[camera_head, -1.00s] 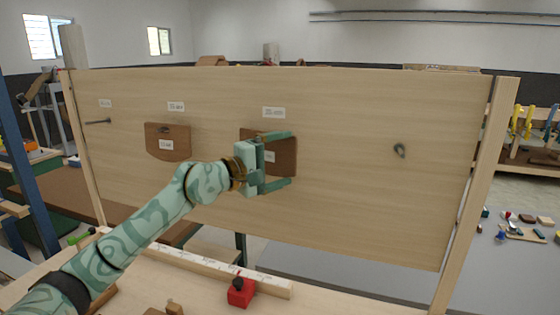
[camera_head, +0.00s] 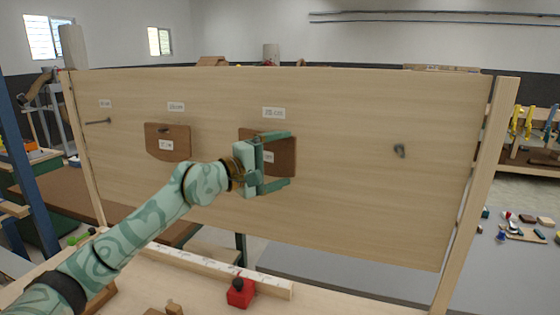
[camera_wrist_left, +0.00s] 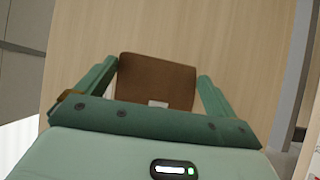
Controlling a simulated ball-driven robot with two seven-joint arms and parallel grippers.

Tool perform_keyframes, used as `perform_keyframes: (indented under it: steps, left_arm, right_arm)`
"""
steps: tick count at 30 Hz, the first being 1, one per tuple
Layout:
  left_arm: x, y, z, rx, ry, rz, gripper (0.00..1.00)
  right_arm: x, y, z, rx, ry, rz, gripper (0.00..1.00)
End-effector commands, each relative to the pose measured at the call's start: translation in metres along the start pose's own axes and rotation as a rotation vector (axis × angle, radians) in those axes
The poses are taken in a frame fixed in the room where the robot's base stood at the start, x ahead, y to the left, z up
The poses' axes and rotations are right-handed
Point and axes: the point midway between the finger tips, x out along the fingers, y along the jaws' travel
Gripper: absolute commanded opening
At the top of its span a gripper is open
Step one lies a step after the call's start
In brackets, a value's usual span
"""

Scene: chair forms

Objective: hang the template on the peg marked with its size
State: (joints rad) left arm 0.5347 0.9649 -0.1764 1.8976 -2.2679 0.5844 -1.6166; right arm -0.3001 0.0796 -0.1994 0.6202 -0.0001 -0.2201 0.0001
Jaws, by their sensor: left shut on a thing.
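A brown template (camera_head: 284,150) with a small white label is at the middle of the pale board (camera_head: 340,190), below a white size label (camera_head: 273,113). My left gripper (camera_head: 288,160) is shut on it, one finger at its upper edge and one at its lower edge. The left wrist view shows the template (camera_wrist_left: 155,80) between the two fingers. I cannot tell whether it hangs on a peg; any peg there is hidden. Another brown template (camera_head: 167,148) with a rounded lower edge hangs to the left. Bare pegs (camera_head: 98,121) and (camera_head: 400,150) stand at far left and right. My right gripper is out of view.
Further white labels (camera_head: 176,106) and (camera_head: 105,103) sit on the board, too small to read surely. Below are a white ruler strip (camera_head: 200,264) and a red block (camera_head: 240,292) on the bench. The board right of my gripper is clear apart from the peg.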

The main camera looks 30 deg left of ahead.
Motion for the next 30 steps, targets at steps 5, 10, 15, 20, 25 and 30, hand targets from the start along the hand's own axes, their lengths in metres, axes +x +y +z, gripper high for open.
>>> perform_keyframes:
  steps: [5,10,15,20,25,30]
  left_arm:
    - [-0.011,0.000,0.008,0.003,-0.001,-0.001,0.70]
    - [-0.021,-0.001,0.015,0.001,-0.001,0.000,0.70]
    - [-0.031,-0.001,0.021,0.002,0.000,-0.001,0.70]
    - [-0.041,-0.001,0.029,0.003,-0.001,0.000,0.70]
    - [-0.051,-0.002,0.035,0.002,0.000,-0.001,0.70]
    - [-0.061,-0.002,0.042,0.002,-0.001,-0.001,0.70]
  right_arm:
    - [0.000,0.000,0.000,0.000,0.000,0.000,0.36]
    - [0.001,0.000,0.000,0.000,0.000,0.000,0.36]
    - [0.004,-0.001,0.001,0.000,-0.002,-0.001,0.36]
    - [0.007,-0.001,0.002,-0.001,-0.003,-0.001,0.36]
    - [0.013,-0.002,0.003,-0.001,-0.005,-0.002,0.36]
    - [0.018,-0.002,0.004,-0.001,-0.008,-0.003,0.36]
